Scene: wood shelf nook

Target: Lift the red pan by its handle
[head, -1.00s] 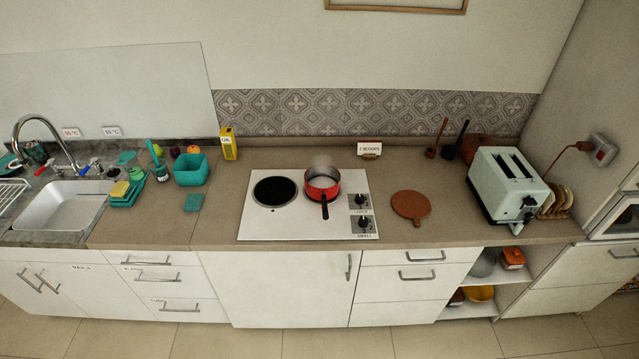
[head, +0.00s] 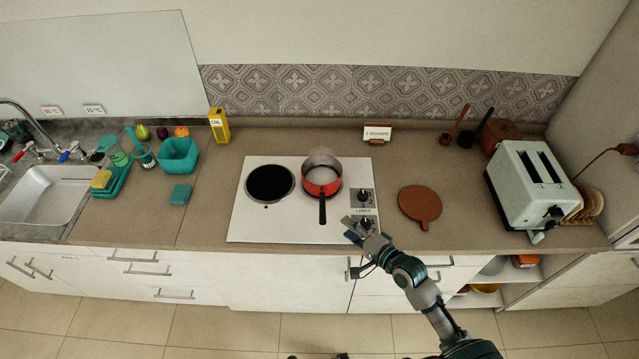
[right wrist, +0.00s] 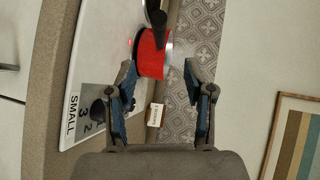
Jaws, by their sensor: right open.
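The red pan (head: 322,178) sits on the right burner of the white cooktop (head: 240,218). Its black handle (head: 322,208) points toward the counter's front edge. My right gripper (head: 354,231) is open and empty over the cooktop's front right corner, by the lower knob, to the right of the handle and apart from it. In the right wrist view, the red pan (right wrist: 152,54) and its dark handle (right wrist: 156,20) show beyond the open fingers (right wrist: 162,92). My left gripper is not in view.
Control knobs (head: 363,196) stand right of the pan. A round brown board (head: 420,204) lies right of the cooktop, with a toaster (head: 533,185) farther right. A sign (head: 377,133) stands behind. The counter between teal bin (head: 178,156) and cooktop is mostly clear.

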